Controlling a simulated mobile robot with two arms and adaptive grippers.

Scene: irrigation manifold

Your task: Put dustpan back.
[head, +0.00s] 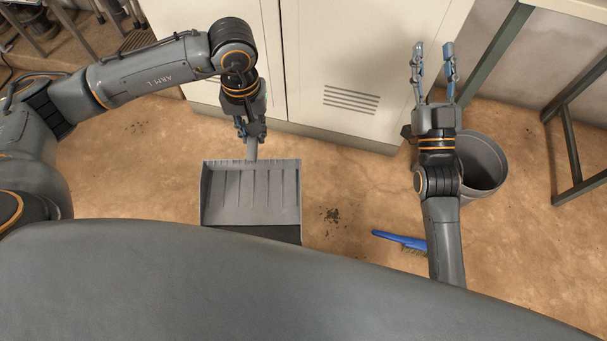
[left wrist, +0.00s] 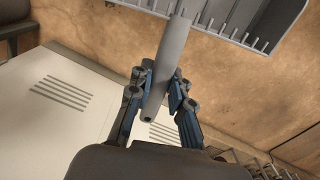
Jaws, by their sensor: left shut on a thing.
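The grey dustpan (head: 251,192) is in the middle left of the head view, its pan toward me and its handle toward the cabinet. My left gripper (head: 250,136) is shut on the handle. In the left wrist view, the dustpan's handle (left wrist: 168,70) lies between the fingers of the left gripper (left wrist: 163,90), and part of the toothed pan (left wrist: 235,18) shows at the top. I cannot tell if the pan touches the floor. My right gripper (head: 434,65) is open and empty, fingers pointing away from me, above and beside the grey bin.
A blue-handled brush (head: 399,239) lies on the floor beside my right arm. A patch of dark debris (head: 331,215) is on the floor right of the dustpan. A grey bin (head: 484,167) stands at right, partly behind my right arm. A cream cabinet (head: 350,60) closes off the back.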

